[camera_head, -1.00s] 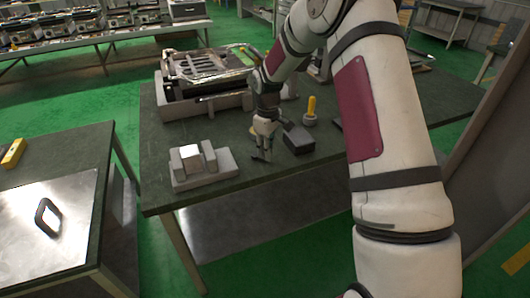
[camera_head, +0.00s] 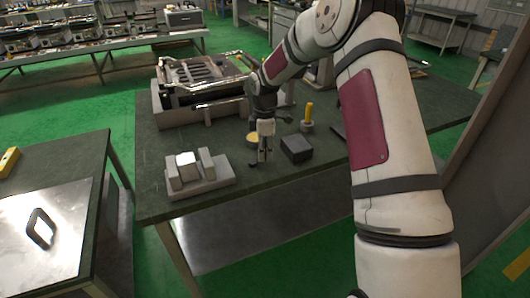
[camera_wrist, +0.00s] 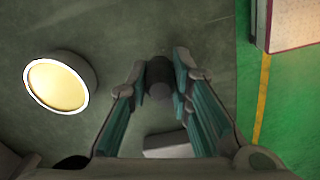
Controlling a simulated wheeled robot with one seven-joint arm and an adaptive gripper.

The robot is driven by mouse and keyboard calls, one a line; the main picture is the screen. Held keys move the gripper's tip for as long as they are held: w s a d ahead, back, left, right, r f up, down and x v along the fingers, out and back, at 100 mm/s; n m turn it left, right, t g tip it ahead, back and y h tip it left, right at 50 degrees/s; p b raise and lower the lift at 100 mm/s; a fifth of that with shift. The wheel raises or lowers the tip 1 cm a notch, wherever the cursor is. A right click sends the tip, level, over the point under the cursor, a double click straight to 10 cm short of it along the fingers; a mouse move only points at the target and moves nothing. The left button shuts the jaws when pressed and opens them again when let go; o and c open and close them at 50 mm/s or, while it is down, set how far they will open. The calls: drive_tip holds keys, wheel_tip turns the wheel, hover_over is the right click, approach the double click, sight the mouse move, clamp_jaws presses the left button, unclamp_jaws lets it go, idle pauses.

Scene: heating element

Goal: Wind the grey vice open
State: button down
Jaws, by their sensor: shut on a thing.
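The grey vice (camera_head: 215,186) stands near the front left of the dark green worktable, with a pale block (camera_head: 187,164) between its upright jaws. My gripper (camera_head: 262,161) points down close to the table, to the right of the vice and apart from its body. In the wrist view my gripper (camera_wrist: 160,72) has its two teal-padded fingers shut around a dark round knob (camera_wrist: 159,82). Whether this knob belongs to the vice is hard to tell. A pale block-like surface (camera_wrist: 168,145) shows below it, partly hidden by the fingers.
A yellow-topped round dish (camera_wrist: 58,84) lies close behind my gripper. A dark box (camera_head: 296,149) and a yellow-handled tool (camera_head: 308,117) stand to its right. A large metal fixture (camera_head: 201,108) fills the back left. The table's front edge is close.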

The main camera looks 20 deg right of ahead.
drive_tip(key=shift+w, duration=0.1)
idle(0.3)
drive_tip(key=c, duration=1.4)
unclamp_jaws()
drive_tip(key=shift+c, duration=0.2)
drive_tip(key=shift+r, duration=0.1)
wheel_tip(320, 180, up, 11)
drive_tip(key=shift+r, duration=0.45)
